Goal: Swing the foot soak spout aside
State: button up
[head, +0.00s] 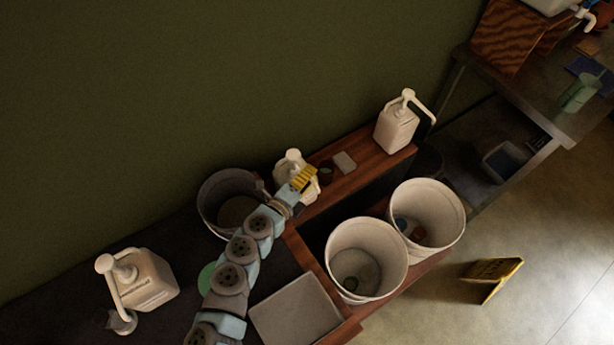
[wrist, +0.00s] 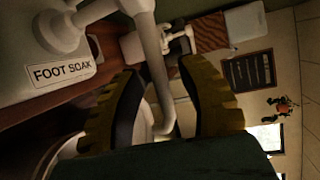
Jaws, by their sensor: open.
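The foot soak jug (wrist: 55,60), white with a FOOT SOAK label, fills the upper left of the wrist view. Its pale spout (wrist: 152,55) runs down from the pump head between the two yellow fingers of my gripper (wrist: 165,100). The fingers are open, with gaps to the spout on both sides; contact cannot be seen. In the head view my gripper (head: 303,180) is at the jug (head: 291,160), hiding much of it and its spout.
Another pump jug (head: 395,130) stands on the wooden shelf (head: 362,172) to the right, a third (head: 148,280) at lower left. A dark bucket (head: 215,190) is left of my gripper. Two white buckets (head: 345,290) (head: 440,190) stand in front. A grey sponge-like block (head: 345,162) lies on the shelf.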

jog(key=v, duration=1.2)
jog(key=shift+f, duration=0.1)
dwell(0.5)
